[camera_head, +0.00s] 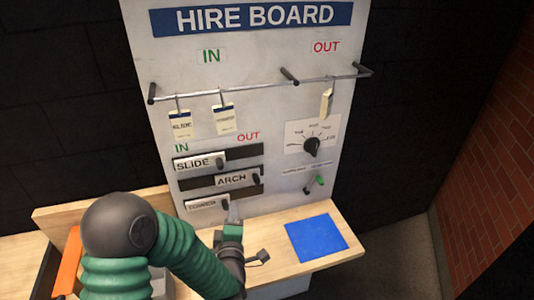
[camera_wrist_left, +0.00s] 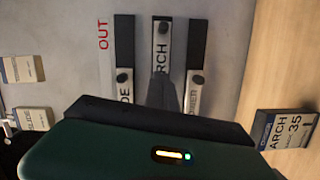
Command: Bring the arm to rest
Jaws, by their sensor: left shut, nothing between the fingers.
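My left arm comes in from the lower left in the head view. Its gripper (camera_head: 235,212) is shut and empty, in front of the lower part of the hire board (camera_head: 270,165), just right of the lowest sliding plate (camera_head: 208,203). In the left wrist view the closed fingers (camera_wrist_left: 160,92) point at the ARCH plate (camera_wrist_left: 162,50); whether they touch the board cannot be told. In the head view the ARCH plate (camera_head: 232,180) sits to the right under OUT; the SLIDE plate (camera_head: 199,163) and lowest plate sit left under IN. My right gripper is out of view.
A wooden shelf (camera_head: 325,213) below the board carries a blue mat (camera_head: 315,238). Tags hang on a rail (camera_head: 235,91); a dial (camera_head: 311,146) is at right. A brick wall (camera_head: 490,150) stands far right.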

